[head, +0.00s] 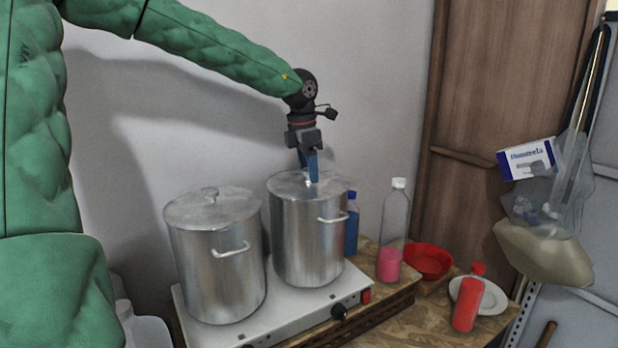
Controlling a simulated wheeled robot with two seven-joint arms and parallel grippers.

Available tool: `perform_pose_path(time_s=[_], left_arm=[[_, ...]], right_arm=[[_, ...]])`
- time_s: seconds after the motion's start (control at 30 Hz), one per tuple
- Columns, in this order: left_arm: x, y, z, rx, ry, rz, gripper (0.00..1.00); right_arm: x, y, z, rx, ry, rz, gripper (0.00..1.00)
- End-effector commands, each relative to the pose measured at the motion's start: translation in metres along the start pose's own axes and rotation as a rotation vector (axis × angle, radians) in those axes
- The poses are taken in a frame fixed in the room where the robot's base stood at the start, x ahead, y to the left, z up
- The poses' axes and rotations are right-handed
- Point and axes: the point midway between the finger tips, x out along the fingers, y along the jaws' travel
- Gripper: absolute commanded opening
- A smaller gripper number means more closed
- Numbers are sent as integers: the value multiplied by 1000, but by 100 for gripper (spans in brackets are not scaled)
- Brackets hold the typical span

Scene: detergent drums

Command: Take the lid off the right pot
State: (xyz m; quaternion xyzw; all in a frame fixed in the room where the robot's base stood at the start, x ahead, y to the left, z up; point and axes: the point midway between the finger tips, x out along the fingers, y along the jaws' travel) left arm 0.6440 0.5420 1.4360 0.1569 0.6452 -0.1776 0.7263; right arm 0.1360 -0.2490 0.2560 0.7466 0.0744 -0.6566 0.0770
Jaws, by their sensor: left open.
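The right pot (308,245) is a tall steel pot on the right side of a white hot plate (294,316). Its flat steel lid (333,183) lies on top of it. My left gripper (311,183) points down over the middle of this lid, its blue fingers open at the knob. The fingers largely hide the knob, and I cannot tell whether they touch it. The left pot (215,272) stands beside it with its own lid (210,206) on. My right gripper is not in view.
Right of the pots are a blue bottle (352,228), a clear bottle with pink liquid (393,230), a red bowl (428,261), a red bottle (467,300) and a white plate (493,296). A wall is close behind the pots. Bags (545,250) hang at the right.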

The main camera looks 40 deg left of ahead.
Motion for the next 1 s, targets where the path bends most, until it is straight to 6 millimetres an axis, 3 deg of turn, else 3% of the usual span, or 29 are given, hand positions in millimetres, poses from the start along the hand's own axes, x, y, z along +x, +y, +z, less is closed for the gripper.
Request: perform_pose_path(time_s=[0.27,0.53,0.93,1.0], left_arm=[[2,0,0,0,-1,1,53],[2,0,0,0,-1,0,1],[-2,0,1,0,-2,1,0],[-7,0,2,0,-3,2,0]], right_arm=[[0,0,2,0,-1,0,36],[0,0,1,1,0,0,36],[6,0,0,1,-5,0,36],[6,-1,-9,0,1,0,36]])
